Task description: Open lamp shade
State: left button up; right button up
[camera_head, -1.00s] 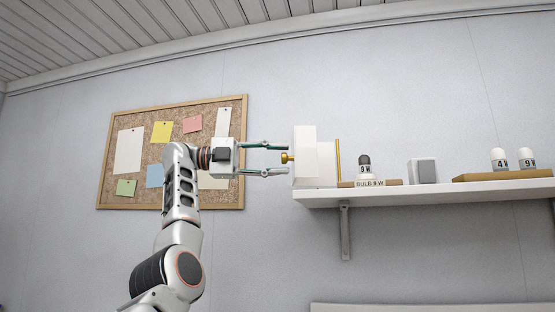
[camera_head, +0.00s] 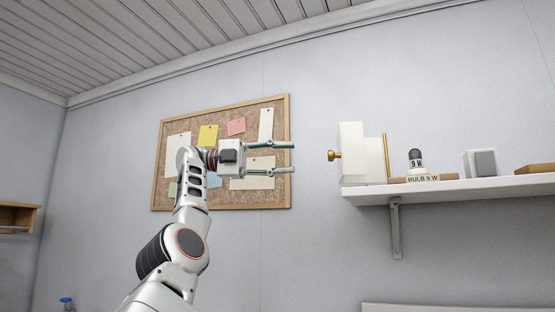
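The lamp's white box-shaped shade (camera_head: 353,152) stands at the left end of the wall shelf. A brass knob (camera_head: 333,156) sticks out from its left side, and an upright brass rod (camera_head: 386,157) shows at its right. My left gripper (camera_head: 292,158) is open and empty, its two fingers pointing right toward the knob. A clear gap separates the fingertips from the knob. My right gripper is out of view.
The white shelf (camera_head: 450,190) also bears a bulb marked 9 W (camera_head: 415,161) on a labelled wooden block (camera_head: 423,178) and a grey-white box (camera_head: 482,163). A cork board (camera_head: 228,114) with paper notes hangs behind my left arm.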

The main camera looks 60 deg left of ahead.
pick_arm(q)
jog(key=shift+v, duration=0.8)
dwell(0.4)
